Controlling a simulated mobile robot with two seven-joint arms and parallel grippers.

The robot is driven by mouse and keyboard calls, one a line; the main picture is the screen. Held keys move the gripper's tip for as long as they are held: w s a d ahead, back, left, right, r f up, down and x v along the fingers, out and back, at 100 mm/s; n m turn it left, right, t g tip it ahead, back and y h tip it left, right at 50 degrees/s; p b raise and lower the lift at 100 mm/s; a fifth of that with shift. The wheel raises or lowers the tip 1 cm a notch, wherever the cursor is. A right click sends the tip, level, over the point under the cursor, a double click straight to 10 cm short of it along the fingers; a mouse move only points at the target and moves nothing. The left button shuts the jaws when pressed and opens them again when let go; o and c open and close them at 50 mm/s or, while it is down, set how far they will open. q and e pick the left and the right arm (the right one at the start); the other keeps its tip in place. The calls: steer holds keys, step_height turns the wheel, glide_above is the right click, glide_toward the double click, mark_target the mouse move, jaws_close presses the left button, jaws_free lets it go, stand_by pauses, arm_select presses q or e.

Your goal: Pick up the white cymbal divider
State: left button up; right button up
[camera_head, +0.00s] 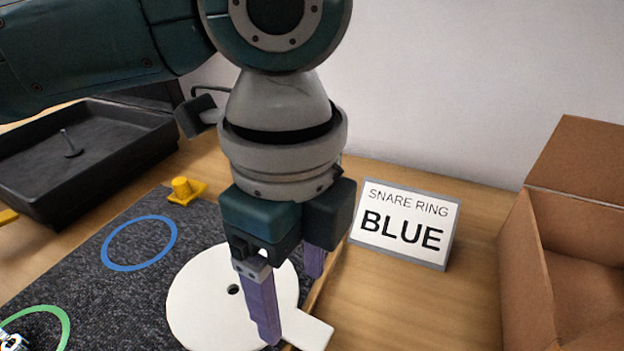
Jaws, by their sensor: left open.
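The white cymbal divider (200,300) is a flat disc with a small dark centre hole and a tab at its lower right. It lies at the right edge of the dark grey mat (90,270), its tab reaching past that edge. My left gripper (292,300) points down over the divider's right part, with purple fingers apart. The nearer finger covers part of the disc; I cannot tell whether it touches. The farther finger shows beyond the disc's right edge. The gripper is open and holds nothing. My right gripper is not in view.
A blue ring (107,252) and a green ring (66,325) are on the mat. A yellow piece (183,190) stands at its back edge. A black tray (40,185) is at left. A "SNARE RING BLUE" sign (405,225) and an open cardboard box (525,270) stand right.

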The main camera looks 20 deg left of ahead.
mark_target(301, 326)
arm_select(q)
steer(key=shift+d+f+b, duration=0.15)
steer(key=shift+f+b, duration=0.4)
steer(key=shift+f, duration=2.05)
steer(key=shift+f, duration=0.15)
steer(key=c, duration=1)
steer(key=shift+w, duration=0.15)
jaws_close()
